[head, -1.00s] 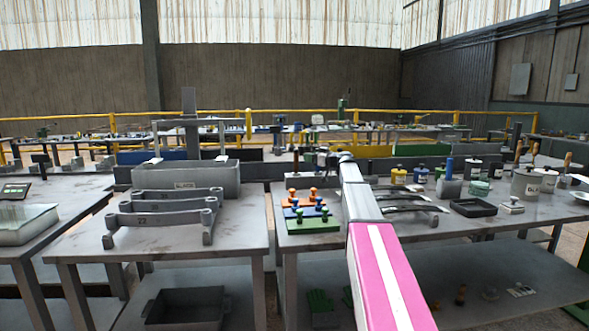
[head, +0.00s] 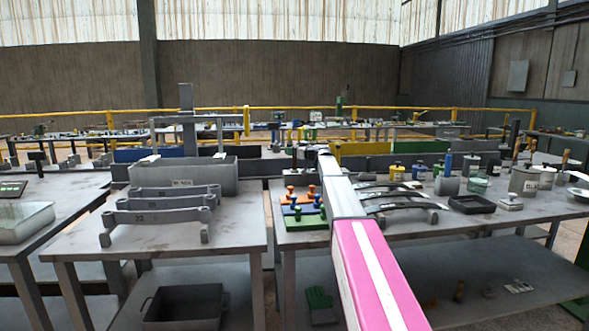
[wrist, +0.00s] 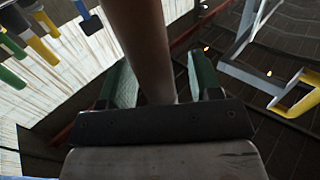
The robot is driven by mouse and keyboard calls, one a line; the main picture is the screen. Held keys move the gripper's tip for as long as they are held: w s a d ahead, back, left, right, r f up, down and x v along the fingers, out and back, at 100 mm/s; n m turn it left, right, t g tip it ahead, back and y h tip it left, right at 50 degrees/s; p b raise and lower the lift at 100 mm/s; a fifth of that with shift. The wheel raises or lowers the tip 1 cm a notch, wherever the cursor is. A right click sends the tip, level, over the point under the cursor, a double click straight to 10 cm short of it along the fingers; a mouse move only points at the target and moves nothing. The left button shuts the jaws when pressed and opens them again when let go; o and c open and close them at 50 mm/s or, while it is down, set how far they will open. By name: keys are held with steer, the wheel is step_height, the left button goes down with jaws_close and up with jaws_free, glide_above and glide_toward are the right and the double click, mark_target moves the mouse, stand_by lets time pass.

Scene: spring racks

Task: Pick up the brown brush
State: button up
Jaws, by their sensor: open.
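My gripper (wrist: 160,68) shows in the wrist view as two fingers with green inner faces, spread apart. A thick brown rod (wrist: 138,40) runs in from the top edge between the fingers, with gaps to them. I cannot tell whether it is the brown brush. In the head view my gripper (head: 308,153) is at the far end of my outstretched arm, small and dark, above the back of the middle bench. Brown handles (head: 516,149) stand up by the pots at the right of that bench; I cannot tell whether one is the brush.
The middle bench (head: 400,232) carries colored knobbed blocks (head: 303,208), curved dark springs (head: 400,207), a black tray (head: 472,204) and several pots (head: 523,181). Grey racks (head: 160,216) and a grey bin (head: 182,178) stand on the left bench. A yellow rail (head: 380,108) runs behind.

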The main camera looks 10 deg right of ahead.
steer(key=shift+w+a, duration=0.25)
steer(key=shift+w, duration=0.05)
steer(key=c, duration=1)
steer(key=shift+r, duration=0.1)
